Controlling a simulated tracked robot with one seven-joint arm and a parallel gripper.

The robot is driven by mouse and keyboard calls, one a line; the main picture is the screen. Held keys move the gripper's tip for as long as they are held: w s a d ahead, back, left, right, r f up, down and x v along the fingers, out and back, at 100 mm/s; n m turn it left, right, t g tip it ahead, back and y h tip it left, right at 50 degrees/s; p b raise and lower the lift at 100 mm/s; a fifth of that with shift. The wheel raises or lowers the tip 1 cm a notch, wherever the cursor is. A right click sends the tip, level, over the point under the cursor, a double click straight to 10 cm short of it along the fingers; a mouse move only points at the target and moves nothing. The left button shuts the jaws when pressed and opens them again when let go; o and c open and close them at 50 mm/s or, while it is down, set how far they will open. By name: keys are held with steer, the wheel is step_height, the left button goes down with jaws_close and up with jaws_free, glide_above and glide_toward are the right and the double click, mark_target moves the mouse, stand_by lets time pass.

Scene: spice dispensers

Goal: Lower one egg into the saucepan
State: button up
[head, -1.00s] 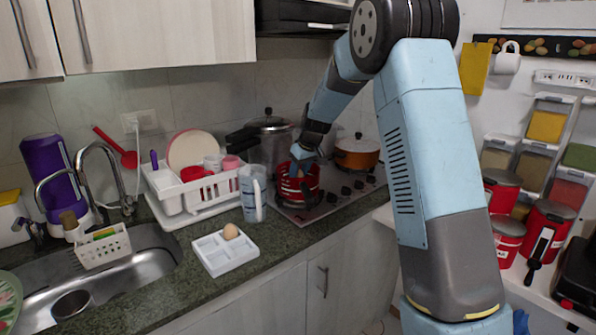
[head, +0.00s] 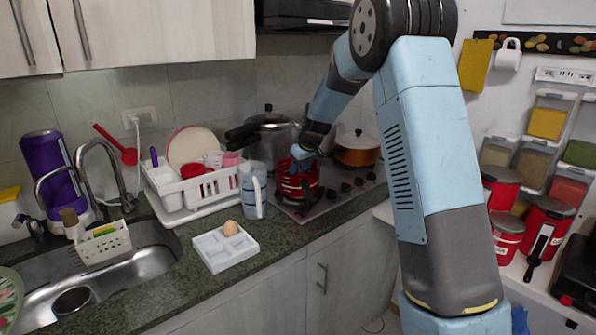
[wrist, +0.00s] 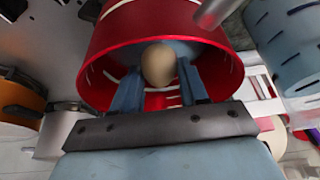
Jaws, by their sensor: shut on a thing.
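The red saucepan (head: 297,182) stands on the cooktop in the head view, and its red wall fills much of the wrist view (wrist: 105,45). My gripper (wrist: 160,80) reaches into the saucepan's opening with its blue fingers shut on a brown egg (wrist: 158,64). The egg is inside the rim; I cannot tell whether it touches the bottom. In the head view my gripper (head: 303,163) is over the pan and the held egg is hidden. Another egg (head: 230,228) sits in the white egg tray (head: 216,264) on the counter.
A measuring jug (head: 252,192) stands just left of the saucepan. A pressure cooker (head: 268,140) is behind it and an orange pot (head: 357,152) to its right. A white dish rack (head: 196,212) is further left. The counter right of the egg tray is clear.

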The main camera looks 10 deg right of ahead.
steer(key=shift+f, duration=0.55)
stand_by(0.4)
steer(key=o, duration=1.1)
steer(key=shift+o, duration=0.2)
steer(key=v, duration=1.4)
steer(key=s+d+r+m+h, duration=0.15)
steer(key=s+r, duration=0.25)
steer(key=s, duration=0.6)
steer(key=s+d+r+m+y, duration=0.15)
steer(key=s+r, duration=0.25)
steer(key=s, duration=0.6)
steer(key=s+d+f+m+t+h, duration=0.1)
steer(key=s+d+f, duration=0.1)
steer(key=s, duration=0.9)
steer(key=s+d+f+m+h, duration=0.1)
steer(key=s+d+f+m, duration=0.1)
steer(key=s, duration=0.9)
steer(key=shift+s+t, duration=0.25)
steer(key=shift+t, duration=0.15)
